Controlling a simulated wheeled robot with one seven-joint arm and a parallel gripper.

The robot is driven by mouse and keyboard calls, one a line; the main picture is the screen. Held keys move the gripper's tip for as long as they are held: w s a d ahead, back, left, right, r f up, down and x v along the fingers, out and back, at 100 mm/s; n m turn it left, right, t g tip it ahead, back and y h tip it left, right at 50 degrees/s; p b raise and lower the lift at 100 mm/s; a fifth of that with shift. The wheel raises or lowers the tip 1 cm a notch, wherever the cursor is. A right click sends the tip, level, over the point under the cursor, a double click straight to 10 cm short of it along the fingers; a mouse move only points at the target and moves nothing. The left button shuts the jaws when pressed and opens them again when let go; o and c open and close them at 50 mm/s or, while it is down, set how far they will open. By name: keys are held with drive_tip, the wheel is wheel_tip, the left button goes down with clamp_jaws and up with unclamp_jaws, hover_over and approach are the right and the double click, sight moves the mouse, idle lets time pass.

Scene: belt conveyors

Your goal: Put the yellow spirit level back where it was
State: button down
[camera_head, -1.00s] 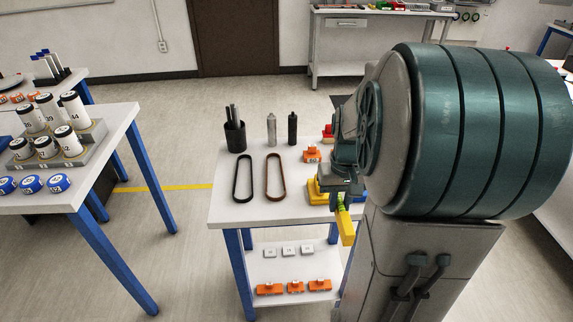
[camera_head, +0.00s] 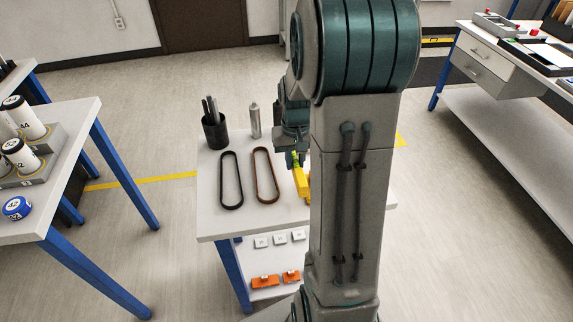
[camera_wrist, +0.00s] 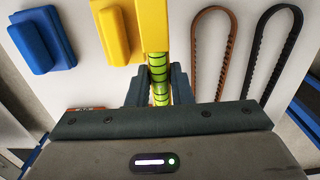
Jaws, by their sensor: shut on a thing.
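The yellow spirit level (camera_head: 301,182) is in my gripper (camera_head: 296,158), over the white table in the head view, just right of the brown belt. In the wrist view, my gripper (camera_wrist: 158,88) is shut on the level at its green vial (camera_wrist: 158,72). The level's yellow body (camera_wrist: 155,22) runs on toward the top edge. I cannot tell whether the level touches the table. My arm hides the table's right part in the head view.
A brown belt (camera_head: 264,176) and black belt (camera_head: 231,181) lie left of my gripper. A pen cup (camera_head: 215,132) and grey cylinder (camera_head: 254,121) stand behind. In the wrist view, a yellow block (camera_wrist: 113,32) adjoins the level, with a blue block (camera_wrist: 42,38) farther left.

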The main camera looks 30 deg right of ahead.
hover_over(287, 176)
wheel_tip(287, 176, down, 2)
drive_tip(key=shift+f+p, duration=0.2)
drive_tip(key=shift+p, duration=0.1)
drive_tip(key=shift+w+f+p, duration=0.1)
drive_tip(key=shift+f+p, duration=0.2)
drive_tip(key=shift+f, duration=1.75)
drive_tip(key=shift+f, duration=0.2)
drive_tip(key=c, duration=1.3)
unclamp_jaws()
drive_tip(key=shift+r, duration=0.1)
